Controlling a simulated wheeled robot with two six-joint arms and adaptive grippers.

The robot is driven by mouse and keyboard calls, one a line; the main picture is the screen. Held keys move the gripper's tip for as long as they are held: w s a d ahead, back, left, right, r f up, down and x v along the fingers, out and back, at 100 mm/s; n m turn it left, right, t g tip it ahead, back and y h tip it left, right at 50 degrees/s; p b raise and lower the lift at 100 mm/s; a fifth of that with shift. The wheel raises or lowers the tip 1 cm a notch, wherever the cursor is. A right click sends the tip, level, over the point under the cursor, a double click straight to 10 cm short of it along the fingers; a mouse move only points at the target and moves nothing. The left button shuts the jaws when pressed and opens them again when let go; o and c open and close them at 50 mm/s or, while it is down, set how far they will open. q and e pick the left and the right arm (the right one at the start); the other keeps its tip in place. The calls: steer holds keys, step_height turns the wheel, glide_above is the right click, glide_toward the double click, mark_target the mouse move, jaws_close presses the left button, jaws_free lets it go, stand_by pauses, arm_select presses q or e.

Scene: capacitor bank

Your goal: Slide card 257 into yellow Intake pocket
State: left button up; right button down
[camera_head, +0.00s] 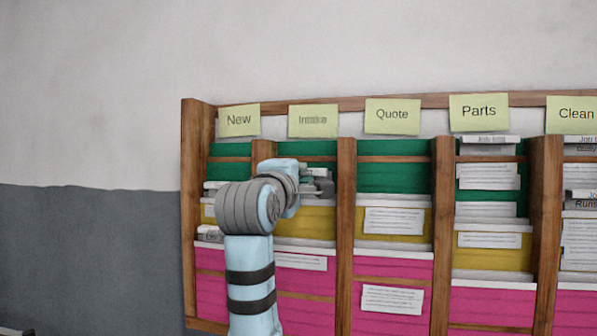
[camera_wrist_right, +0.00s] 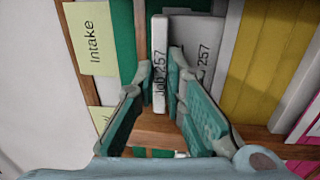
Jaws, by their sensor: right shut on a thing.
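Card 257 (camera_wrist_right: 159,60) is a white card with "Job 257" on its narrow edge and "257" on its face in the right wrist view. My right gripper (camera_wrist_right: 163,88) is shut on it, with a teal finger on either side. In the head view, my right gripper (camera_head: 322,186) is in front of the Intake column, partly hidden by my own wrist. The yellow Intake pocket (camera_head: 308,225) is just below it. A yellow pocket (camera_wrist_right: 262,60) also shows beyond the card in the right wrist view. Whether the card touches that pocket cannot be told. My left gripper is not in view.
The wooden rack (camera_head: 346,240) has upright dividers between columns of green, yellow and pink pockets. The Intake label (camera_head: 313,120) sits above the column, beside New (camera_head: 239,119) and Quote (camera_head: 392,115). Other columns hold white cards. The wall at left is clear.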

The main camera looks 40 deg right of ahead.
steer(key=shift+d, duration=0.1)
steer(key=shift+f, duration=0.15)
stand_by(0.3)
steer(key=shift+f+b, duration=0.75)
steer(key=shift+f, duration=0.2)
steer(key=c, duration=1.6)
jaws_free()
